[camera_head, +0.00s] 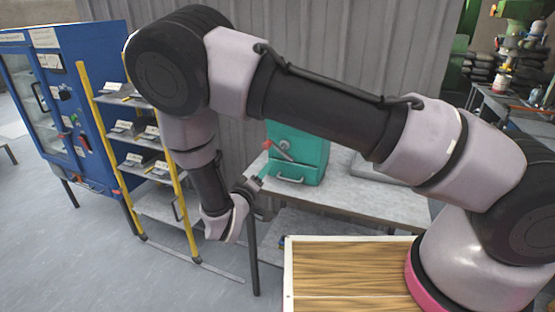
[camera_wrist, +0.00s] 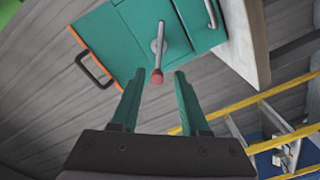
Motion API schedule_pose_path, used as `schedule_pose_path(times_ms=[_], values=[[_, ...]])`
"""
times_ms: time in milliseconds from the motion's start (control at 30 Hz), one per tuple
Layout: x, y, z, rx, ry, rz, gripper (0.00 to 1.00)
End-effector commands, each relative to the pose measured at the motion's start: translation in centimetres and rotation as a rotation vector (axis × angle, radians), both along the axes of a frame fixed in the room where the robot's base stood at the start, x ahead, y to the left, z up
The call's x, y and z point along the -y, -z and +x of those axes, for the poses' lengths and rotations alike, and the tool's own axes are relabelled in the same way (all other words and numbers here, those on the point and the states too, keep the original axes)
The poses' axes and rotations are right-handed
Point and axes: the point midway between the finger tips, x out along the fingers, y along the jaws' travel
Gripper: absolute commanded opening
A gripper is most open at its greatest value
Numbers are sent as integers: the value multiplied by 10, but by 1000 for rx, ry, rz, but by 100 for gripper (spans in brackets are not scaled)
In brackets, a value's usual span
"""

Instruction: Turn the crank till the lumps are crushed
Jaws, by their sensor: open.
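The mill (camera_head: 312,155) is a teal box on a grey table, with a drawer (camera_head: 290,177) low on its front. Its crank (camera_head: 282,150) is a grey lever with a red knob (camera_head: 267,145) on its end. In the wrist view, the crank (camera_wrist: 159,46) points toward my gripper (camera_wrist: 158,74), with the red knob (camera_wrist: 157,77) between the two teal fingertips. My gripper is open, with a gap on either side of the knob. In the head view my gripper (camera_head: 261,173) is in front of the mill, low and left of the knob. No lumps are visible.
The table (camera_head: 385,200) has bare space right of the mill. A shelf rack (camera_head: 140,140) with yellow posts and a blue cabinet (camera_head: 85,100) stand at left. A corrugated wall (camera_head: 300,50) is behind. A black handle (camera_wrist: 95,70) shows on the mill's side in the wrist view.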

Motion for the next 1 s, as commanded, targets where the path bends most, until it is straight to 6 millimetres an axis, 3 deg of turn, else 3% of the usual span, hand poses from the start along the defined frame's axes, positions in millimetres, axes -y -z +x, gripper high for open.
schedule_pose_path(times_ms=[33, 133, 267, 500, 700, 1000], values=[[0, 0, 0, 0, 0, 0, 37], [-2, 0, 1, -15, -6, -27, 0], [-10, -1, 4, -99, -38, -200, 0], [-39, -2, 12, -351, -170, -805, 0], [-55, -2, 15, -472, -265, -1190, 0], [-57, 1, 30, -506, -293, -1316, 0]])
